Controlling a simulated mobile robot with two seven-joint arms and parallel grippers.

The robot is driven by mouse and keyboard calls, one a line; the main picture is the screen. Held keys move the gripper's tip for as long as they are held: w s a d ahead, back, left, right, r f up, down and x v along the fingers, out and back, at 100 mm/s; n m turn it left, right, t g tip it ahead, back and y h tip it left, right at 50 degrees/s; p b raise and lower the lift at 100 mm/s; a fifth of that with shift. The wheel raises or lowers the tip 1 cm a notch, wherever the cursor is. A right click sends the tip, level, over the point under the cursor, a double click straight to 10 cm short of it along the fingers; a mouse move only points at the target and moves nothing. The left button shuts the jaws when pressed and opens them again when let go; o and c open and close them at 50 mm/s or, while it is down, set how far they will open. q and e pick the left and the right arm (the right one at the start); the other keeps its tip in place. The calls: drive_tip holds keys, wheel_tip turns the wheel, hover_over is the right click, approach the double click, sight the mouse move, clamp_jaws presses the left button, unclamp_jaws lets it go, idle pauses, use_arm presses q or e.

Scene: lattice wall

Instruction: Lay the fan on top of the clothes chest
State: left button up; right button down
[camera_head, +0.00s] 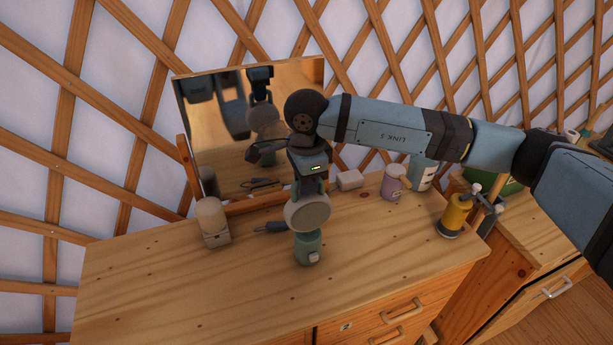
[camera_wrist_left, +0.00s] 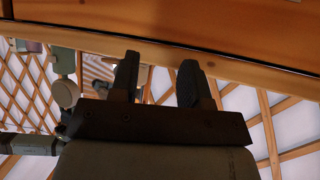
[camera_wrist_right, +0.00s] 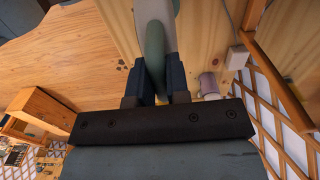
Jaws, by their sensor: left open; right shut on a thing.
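The fan has a round pale head (camera_head: 307,212) and a green base (camera_head: 307,250). It is upright over the wooden chest top (camera_head: 180,275); I cannot tell whether its base touches the wood. My right gripper (camera_head: 309,188) points down and is shut on the fan's head. In the right wrist view the fan (camera_wrist_right: 154,50) shows edge-on between the fingers (camera_wrist_right: 157,82). My left gripper (camera_wrist_left: 162,80) is open and empty in its own wrist view, and outside the head view. The chest has drawers with handles; I cannot tell whether it is the clothes chest.
A framed mirror (camera_head: 225,150) stands behind the fan. A beige lamp-like thing (camera_head: 211,215), a white box (camera_head: 349,180), a purple jar (camera_head: 393,185) and a yellow cylinder (camera_head: 456,212) stand around. A second wooden cabinet (camera_head: 530,240) is at right. The chest's front left is clear.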

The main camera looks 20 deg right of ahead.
drive_tip(key=shift+f+b, duration=0.55)
drive_tip(key=shift+b, duration=0.05)
idle(0.6)
drive_tip(key=c, duration=1)
unclamp_jaws()
drive_tip(key=o, duration=0.6)
drive_tip(key=shift+r, duration=0.1)
drive_tip(key=shift+r+p, duration=0.95)
drive_tip(key=shift+r, duration=2.45)
